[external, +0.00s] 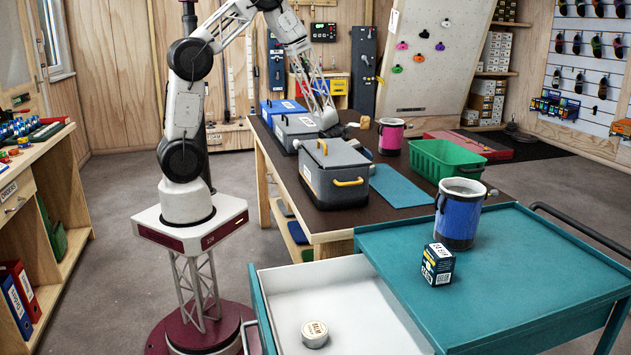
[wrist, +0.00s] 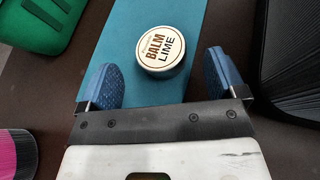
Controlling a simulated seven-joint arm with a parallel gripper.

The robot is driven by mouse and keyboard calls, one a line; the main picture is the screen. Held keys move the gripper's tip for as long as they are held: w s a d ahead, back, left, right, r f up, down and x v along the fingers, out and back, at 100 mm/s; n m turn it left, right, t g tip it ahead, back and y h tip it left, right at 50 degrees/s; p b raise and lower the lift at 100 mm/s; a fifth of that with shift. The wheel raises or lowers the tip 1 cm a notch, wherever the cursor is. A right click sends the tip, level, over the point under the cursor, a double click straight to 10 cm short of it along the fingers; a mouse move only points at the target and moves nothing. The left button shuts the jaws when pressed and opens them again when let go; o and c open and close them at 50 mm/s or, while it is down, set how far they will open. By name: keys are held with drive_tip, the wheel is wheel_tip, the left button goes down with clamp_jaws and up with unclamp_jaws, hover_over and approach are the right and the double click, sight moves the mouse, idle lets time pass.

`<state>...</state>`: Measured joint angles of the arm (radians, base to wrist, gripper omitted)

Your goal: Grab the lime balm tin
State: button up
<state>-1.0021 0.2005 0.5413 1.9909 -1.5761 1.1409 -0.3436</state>
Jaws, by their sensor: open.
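The lime balm tin (wrist: 162,50) is a round, pale tin with a dark rim, labelled BALM LIME. In the wrist view it lies on the teal mat (wrist: 118,78), label facing the camera. My gripper (wrist: 160,64) is open, with one blue finger to the left and one to the right of the tin, and nothing held. I cannot tell its height above the tin. In the external view my gripper (external: 357,141) is over the table behind the grey toolbox, and I cannot make out this tin there.
A grey toolbox (external: 333,190) stands left of the mat, a green basket (external: 445,162) right of it, and a pink mug (external: 390,138) beyond. Another balm tin (external: 314,334), its variety unreadable, lies in the open drawer (external: 345,290). A blue mug (external: 459,215) stands on the teal cart.

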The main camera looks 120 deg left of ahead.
drive_tip(key=shift+x, duration=1.8)
drive_tip(key=shift+c, duration=0.3)
drive_tip(key=c, duration=1)
